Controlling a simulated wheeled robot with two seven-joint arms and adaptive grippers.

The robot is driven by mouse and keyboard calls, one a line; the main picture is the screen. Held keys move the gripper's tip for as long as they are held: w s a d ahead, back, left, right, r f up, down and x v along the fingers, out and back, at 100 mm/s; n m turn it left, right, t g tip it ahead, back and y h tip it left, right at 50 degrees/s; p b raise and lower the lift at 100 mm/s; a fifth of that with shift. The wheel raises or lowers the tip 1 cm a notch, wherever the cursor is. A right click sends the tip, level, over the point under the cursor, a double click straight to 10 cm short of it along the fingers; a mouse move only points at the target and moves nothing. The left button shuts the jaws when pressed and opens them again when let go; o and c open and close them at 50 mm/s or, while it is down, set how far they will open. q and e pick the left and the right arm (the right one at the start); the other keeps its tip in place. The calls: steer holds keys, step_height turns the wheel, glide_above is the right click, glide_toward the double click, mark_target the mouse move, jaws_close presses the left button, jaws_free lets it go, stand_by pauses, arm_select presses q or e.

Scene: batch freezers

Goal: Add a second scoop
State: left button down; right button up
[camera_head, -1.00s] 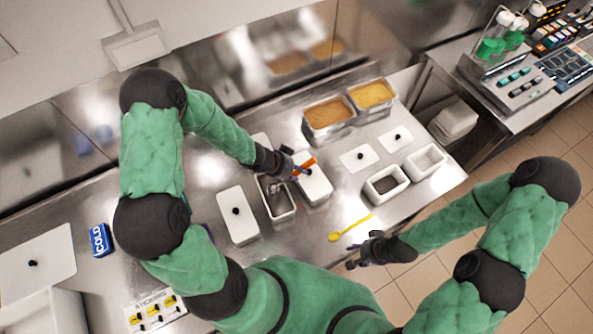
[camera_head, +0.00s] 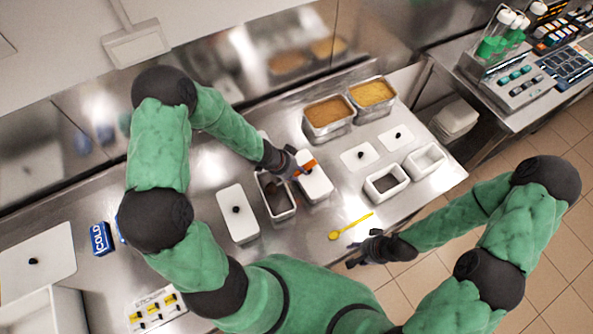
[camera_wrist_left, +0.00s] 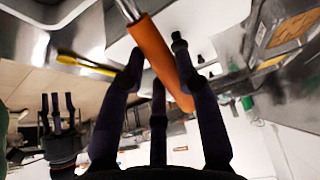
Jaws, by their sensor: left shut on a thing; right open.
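My left gripper (camera_head: 296,164) is shut on the orange handle (camera_head: 308,166) of a tool, which I take to be the scoop. The handle also shows across the fingers in the left wrist view (camera_wrist_left: 158,55). The gripper is above the upper end of an open steel bin (camera_head: 281,208) and a white-lidded bin (camera_head: 316,188). A dark shape is inside the open bin; whether it is the tool's head or the contents I cannot tell. My right gripper (camera_head: 368,250) is open and empty beyond the counter's front edge.
Two steel tubs of brown (camera_head: 328,113) and yellow (camera_head: 372,93) stuff stand at the back. Two small white tubs (camera_head: 386,184) (camera_head: 426,160) are at the right. A yellow spoon (camera_head: 350,228) lies near the front edge. Another white lid (camera_head: 237,212) is left of the open bin.

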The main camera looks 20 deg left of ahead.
arm_select(q)
steer(key=shift+r+p, duration=1.2)
steer(key=shift+r, duration=0.15)
steer(key=w+d+g+y+p, duration=0.1)
steer(key=g+y+p, duration=0.1)
steer(key=p, duration=0.4)
steer(key=shift+w+d+r, duration=0.2)
steer(key=shift+w+d+g+y+p, duration=0.1)
steer(key=shift+g+y+p, duration=0.3)
steer(key=shift+p, duration=0.05)
steer(key=shift+f, duration=0.1)
